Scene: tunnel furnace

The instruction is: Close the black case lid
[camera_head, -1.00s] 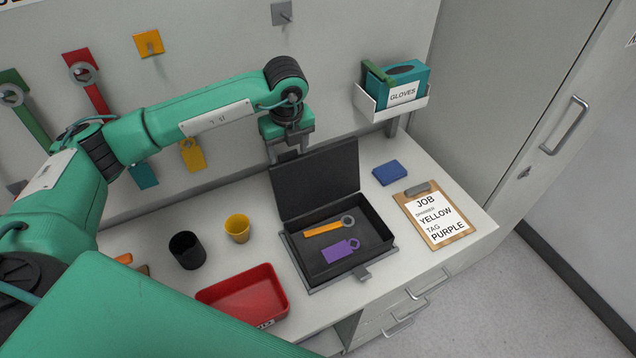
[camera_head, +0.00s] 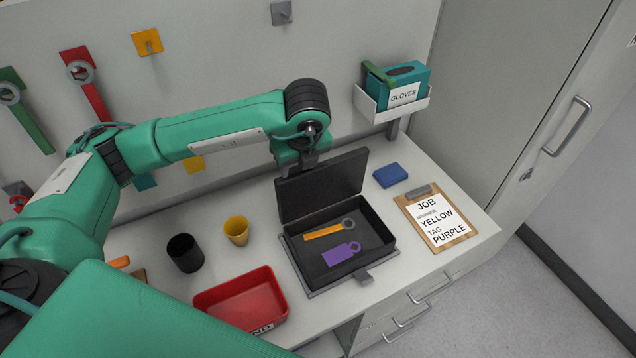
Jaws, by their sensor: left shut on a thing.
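The black case (camera_head: 390,240) sits open on the counter. Its lid (camera_head: 322,187) stands up on the hinge at the back, partly lowered toward the case. My right gripper is not in view.
A black cup (camera_head: 185,253), a yellow cup (camera_head: 236,231) and a red tray (camera_head: 240,300) stand left of the case. A blue block (camera_head: 390,175) and a clipboard (camera_head: 438,218) lie to the right. A glove box (camera_head: 402,85) hangs on the wall behind.

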